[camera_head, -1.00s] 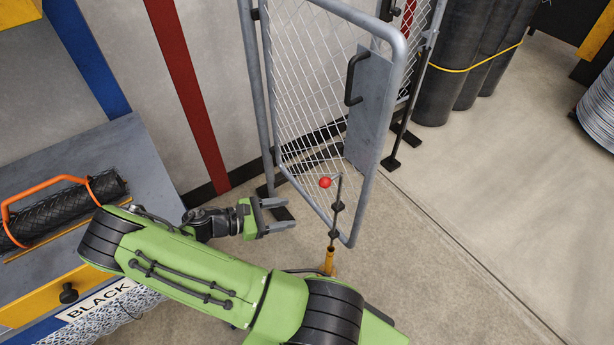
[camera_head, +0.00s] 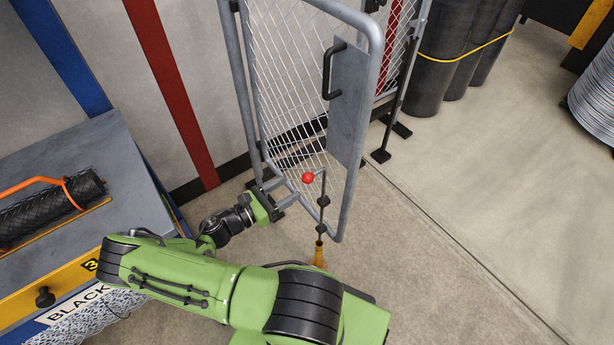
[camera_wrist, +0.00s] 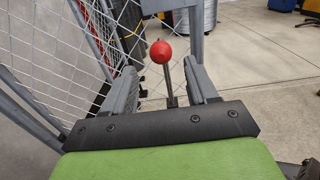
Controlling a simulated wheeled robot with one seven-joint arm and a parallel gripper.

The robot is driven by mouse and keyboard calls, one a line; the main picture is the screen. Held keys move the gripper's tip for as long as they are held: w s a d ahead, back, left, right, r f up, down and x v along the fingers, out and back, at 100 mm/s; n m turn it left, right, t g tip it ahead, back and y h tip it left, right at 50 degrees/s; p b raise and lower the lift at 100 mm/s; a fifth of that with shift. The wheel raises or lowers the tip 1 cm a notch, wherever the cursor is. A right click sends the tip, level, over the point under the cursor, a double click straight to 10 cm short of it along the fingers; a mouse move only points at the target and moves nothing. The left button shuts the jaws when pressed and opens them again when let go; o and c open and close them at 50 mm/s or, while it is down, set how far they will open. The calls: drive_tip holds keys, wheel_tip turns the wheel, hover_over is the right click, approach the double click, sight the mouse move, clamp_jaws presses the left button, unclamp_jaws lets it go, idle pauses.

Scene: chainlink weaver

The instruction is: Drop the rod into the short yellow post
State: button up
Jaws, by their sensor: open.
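The rod (camera_head: 323,210) is thin, dark and upright at the free edge of the mesh gate, with a bent top ending in a red ball (camera_head: 308,178). The short yellow post (camera_head: 319,257) stands on the floor below the rod; whether the rod's tip is inside it I cannot tell. My gripper (camera_head: 284,191) is open just left of the red ball. In the wrist view, the red ball (camera_wrist: 161,51) and the rod (camera_wrist: 170,82) show between my two open fingers (camera_wrist: 162,82), and I see no contact. The post is hidden in the wrist view.
The grey-framed mesh gate (camera_head: 361,130) stands close behind my gripper, with a black handle (camera_head: 328,70). A workbench (camera_head: 120,185) with a black mesh roll is at the left. Dark rolls (camera_head: 455,60) stand at the back right.

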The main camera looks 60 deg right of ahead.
sight(303, 180)
drive_tip(key=x, duration=0.8)
drive_tip(key=shift+s, duration=0.1)
clamp_jaws()
